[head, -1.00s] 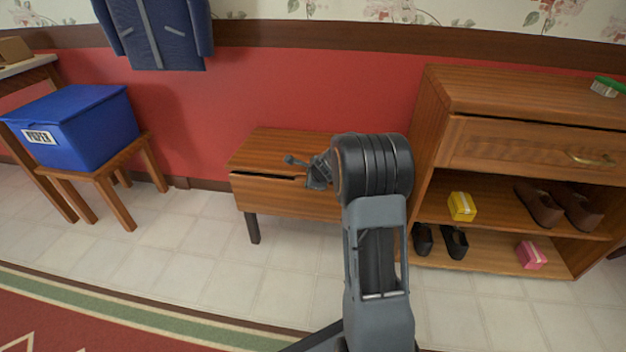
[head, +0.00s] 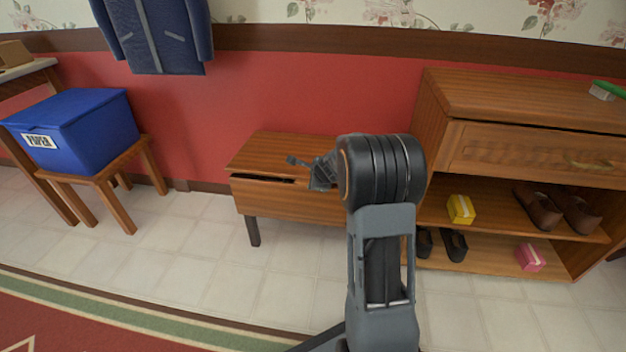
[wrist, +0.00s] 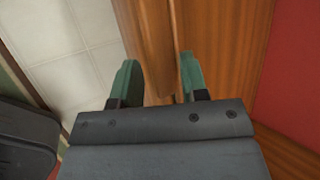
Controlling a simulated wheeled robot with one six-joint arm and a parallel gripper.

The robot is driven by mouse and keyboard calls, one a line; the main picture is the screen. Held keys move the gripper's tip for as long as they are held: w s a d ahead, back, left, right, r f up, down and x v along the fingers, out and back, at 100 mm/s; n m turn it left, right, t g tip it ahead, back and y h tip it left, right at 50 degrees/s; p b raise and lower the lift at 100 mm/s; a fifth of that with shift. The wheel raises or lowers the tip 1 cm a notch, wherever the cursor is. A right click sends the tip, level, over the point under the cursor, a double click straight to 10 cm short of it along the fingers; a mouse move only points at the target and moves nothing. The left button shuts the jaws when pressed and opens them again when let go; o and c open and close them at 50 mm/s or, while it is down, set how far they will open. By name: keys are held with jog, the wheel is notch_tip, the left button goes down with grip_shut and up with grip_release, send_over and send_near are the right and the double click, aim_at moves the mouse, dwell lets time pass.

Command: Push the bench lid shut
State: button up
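The wooden bench (head: 285,205) stands against the red wall on dark legs. Its lid (head: 275,150) is nearly down, with a dark gap along the front edge at the left. My gripper (head: 302,168) is at the front edge of the lid, and my arm hides the bench's right part. In the wrist view, the two green fingers (wrist: 158,82) stand apart with a wooden edge showing between them. The right finger is beside the lid's wooden surface (wrist: 228,60). Whether either finger touches the wood cannot be told.
A shoe cabinet (head: 500,95) with shoes and small boxes stands close on the right. A blue box (head: 85,130) sits on a stool (head: 112,190) at the left. A jacket (head: 155,35) hangs above. The tiled floor (head: 190,255) before the bench is clear.

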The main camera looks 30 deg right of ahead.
jog(key=p+v, duration=0.3)
jog(key=v, duration=0.7)
jog(key=shift+s+d+p, duration=0.15)
jog(key=shift+s+p, duration=0.1)
jog(key=shift+p, duration=0.05)
jog(key=shift+r, duration=0.15)
